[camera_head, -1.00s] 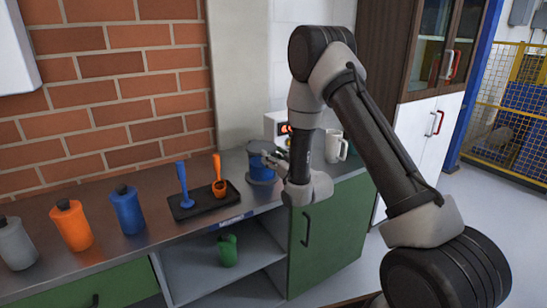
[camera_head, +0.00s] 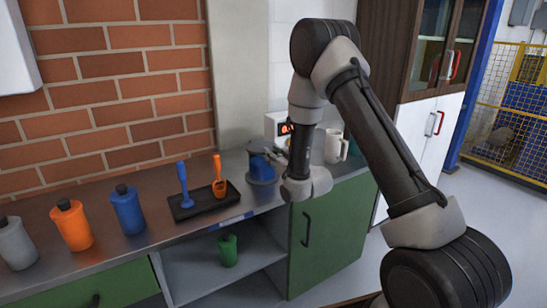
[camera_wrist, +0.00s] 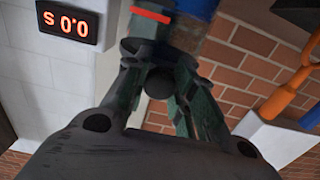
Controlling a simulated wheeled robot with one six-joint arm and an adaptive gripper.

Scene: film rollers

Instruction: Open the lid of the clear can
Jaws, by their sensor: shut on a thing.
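I cannot make out a clear can or its lid for certain in either view. In the head view, a blue thing (camera_head: 260,167) stands on a grey round base near the back of the counter. My gripper (camera_head: 276,158) is just right of it, and whether they touch is unclear. In the wrist view, my gripper (camera_wrist: 158,55) has its fingers close together around a dark thing whose shape is mostly hidden. Part of something blue (camera_wrist: 195,8) shows beyond the fingertips.
A black tray (camera_head: 205,210) with blue and orange tools lies left on the counter (camera_head: 165,185). Blue (camera_head: 127,210), orange (camera_head: 71,226) and grey bottles (camera_head: 16,244) stand further left. A white mug (camera_head: 333,146) and a display box (camera_head: 276,124) are behind my arm. A green cup (camera_head: 228,251) is on the shelf.

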